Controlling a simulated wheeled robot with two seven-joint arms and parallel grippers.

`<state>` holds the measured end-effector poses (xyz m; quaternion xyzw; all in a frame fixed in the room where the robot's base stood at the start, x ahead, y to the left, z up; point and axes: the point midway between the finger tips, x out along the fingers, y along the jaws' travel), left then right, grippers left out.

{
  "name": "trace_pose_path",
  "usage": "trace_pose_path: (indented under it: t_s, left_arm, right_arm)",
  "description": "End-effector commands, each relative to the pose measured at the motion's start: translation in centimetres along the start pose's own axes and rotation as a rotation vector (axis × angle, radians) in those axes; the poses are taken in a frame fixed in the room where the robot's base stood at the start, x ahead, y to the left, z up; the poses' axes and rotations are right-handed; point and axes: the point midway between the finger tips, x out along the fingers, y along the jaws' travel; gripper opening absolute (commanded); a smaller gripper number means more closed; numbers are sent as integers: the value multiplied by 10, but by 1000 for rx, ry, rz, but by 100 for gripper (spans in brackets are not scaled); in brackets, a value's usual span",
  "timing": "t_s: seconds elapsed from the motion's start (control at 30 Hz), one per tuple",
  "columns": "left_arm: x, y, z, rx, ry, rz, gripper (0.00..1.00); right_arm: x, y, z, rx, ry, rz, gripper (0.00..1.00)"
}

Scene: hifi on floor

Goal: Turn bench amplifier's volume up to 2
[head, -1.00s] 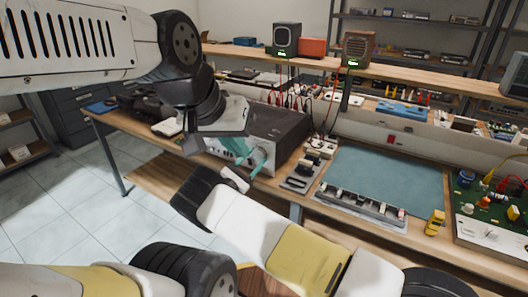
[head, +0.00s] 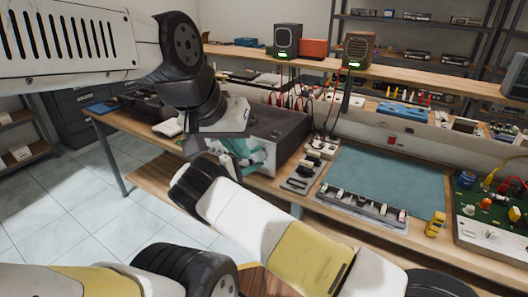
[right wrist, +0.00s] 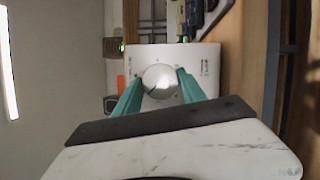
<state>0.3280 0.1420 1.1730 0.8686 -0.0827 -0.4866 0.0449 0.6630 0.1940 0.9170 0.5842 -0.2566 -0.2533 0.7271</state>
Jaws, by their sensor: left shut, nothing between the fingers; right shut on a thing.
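The bench amplifier (head: 277,128) is a dark box with a pale front panel, standing on the wooden bench left of the blue mat. A round silver knob (right wrist: 160,80) on its pale panel (right wrist: 206,60) shows in the right wrist view. My right gripper (right wrist: 160,88) is shut on this knob, one teal finger on each side. My left gripper (head: 238,150) is shut and empty in front of the panel in the head view. Both grippers crowd together there, hiding much of the panel; I cannot read the volume scale or pointer.
A blue mat (head: 385,178) lies right of the amplifier, with a grey strip of small parts (head: 362,207) along its front. A yellow item (head: 435,224) and a green circuit board (head: 490,210) are farther right.

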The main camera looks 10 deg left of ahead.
Motion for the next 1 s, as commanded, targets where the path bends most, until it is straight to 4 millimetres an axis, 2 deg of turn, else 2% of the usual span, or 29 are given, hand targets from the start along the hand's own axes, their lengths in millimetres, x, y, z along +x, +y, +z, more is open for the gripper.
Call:
trace_pose_path:
  t_s: [0.4,1.0]
  left_arm:
    - [0,0,0,0,0,0,0]
    - [0,0,0,0,0,0,0]
  right_arm:
    - [-1,0,0,236,2,-101,8]
    - [-1,0,0,296,3,-126,8]
